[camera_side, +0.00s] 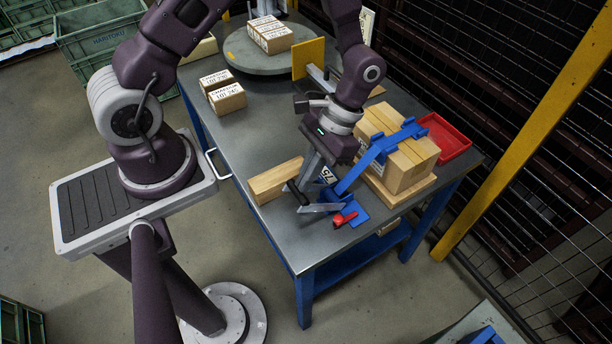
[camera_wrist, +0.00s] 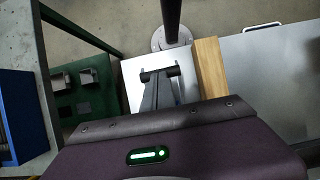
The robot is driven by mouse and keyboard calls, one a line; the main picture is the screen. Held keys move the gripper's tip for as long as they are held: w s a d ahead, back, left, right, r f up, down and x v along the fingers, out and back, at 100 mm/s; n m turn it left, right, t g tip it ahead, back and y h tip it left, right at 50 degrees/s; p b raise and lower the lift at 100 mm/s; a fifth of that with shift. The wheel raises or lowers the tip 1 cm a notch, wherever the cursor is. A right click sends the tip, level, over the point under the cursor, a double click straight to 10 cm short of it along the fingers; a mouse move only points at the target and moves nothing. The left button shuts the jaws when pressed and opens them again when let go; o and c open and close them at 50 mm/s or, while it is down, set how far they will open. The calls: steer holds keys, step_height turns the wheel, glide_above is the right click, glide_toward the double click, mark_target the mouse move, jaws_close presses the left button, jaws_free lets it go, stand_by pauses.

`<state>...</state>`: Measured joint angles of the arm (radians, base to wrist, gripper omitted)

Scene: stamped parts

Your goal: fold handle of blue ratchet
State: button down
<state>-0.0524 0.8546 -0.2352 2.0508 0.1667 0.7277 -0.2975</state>
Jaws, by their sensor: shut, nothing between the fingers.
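The blue ratchet (camera_side: 356,212) sits at the near edge of the grey workbench, with a red handle piece (camera_side: 344,219) at its lower end. A blue strap (camera_side: 370,158) rises from it over a cardboard box (camera_side: 402,160). My gripper (camera_side: 303,196) hangs just left of the ratchet in the side view, pointing down, shut and empty. Its fingers overlap part of the ratchet, so I cannot tell whether they touch. The handle's exact angle is too small to tell. In the wrist view the gripper (camera_wrist: 159,74) shows closed fingers; the ratchet is not clearly visible there.
A wooden block (camera_side: 275,181) lies left of my gripper. Small cartons (camera_side: 222,92) and a round turntable (camera_side: 270,62) stand farther back. A mesh fence (camera_side: 540,180) is at right.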

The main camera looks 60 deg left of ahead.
steer(key=shift+f, duration=0.1)
stand_by(0.3)
steer(key=shift+s+f, duration=0.35)
steer(key=shift+s, duration=0.3)
steer(key=shift+s+r+x, duration=0.1)
steer(key=shift+s+x, duration=0.15)
steer(key=shift+x, duration=1.15)
steer(key=shift+s+r+x, duration=0.15)
steer(key=shift+s+x, duration=0.05)
steer(key=shift+x, duration=1.2)
steer(key=shift+s+r+x, duration=0.1)
steer(key=shift+s+x, duration=0.15)
steer(key=shift+x, duration=1.15)
